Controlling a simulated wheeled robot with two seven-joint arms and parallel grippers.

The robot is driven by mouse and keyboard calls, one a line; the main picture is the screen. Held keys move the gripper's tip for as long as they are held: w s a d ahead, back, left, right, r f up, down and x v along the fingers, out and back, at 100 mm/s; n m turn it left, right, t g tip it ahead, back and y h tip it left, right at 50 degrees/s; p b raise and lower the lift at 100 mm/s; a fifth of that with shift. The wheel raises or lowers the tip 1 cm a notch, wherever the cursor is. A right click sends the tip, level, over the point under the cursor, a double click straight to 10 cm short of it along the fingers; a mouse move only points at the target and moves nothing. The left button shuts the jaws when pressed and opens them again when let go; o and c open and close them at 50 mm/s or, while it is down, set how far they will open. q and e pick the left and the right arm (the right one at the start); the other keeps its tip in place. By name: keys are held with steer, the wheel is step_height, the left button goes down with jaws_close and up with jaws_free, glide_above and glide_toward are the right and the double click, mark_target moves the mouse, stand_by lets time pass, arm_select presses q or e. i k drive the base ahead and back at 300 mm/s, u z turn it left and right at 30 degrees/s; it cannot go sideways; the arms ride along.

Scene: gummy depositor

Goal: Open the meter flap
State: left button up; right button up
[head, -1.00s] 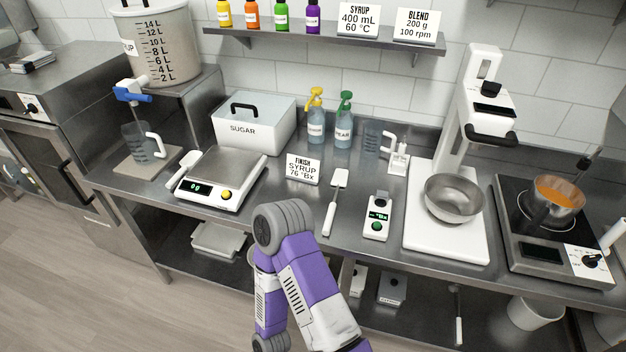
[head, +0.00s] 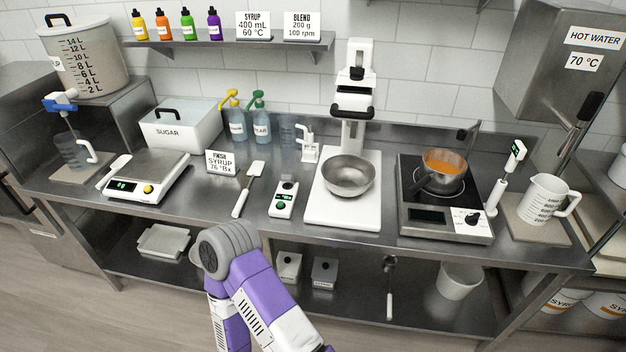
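The meter (head: 284,199) is a small white handheld unit lying on the steel counter, between a white-bladed spatula and the mixer's white base. It has a green-lit display and a green button. A small dark part shows at its far end; it is too small to tell whether this is the flap or how it stands. One of my purple and white arms comes up from the bottom edge, its grey joint in front of the counter's front edge. Neither of my grippers shows.
The spatula (head: 248,189) lies left of the meter. The mixer base (head: 343,212) with a steel bowl (head: 348,177) stands close on its right. A scale (head: 147,176) is farther left, a hotplate (head: 443,222) with a pot farther right. Counter in front of the meter is bare.

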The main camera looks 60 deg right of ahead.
mark_target(287, 177)
steer(key=z, duration=1.25)
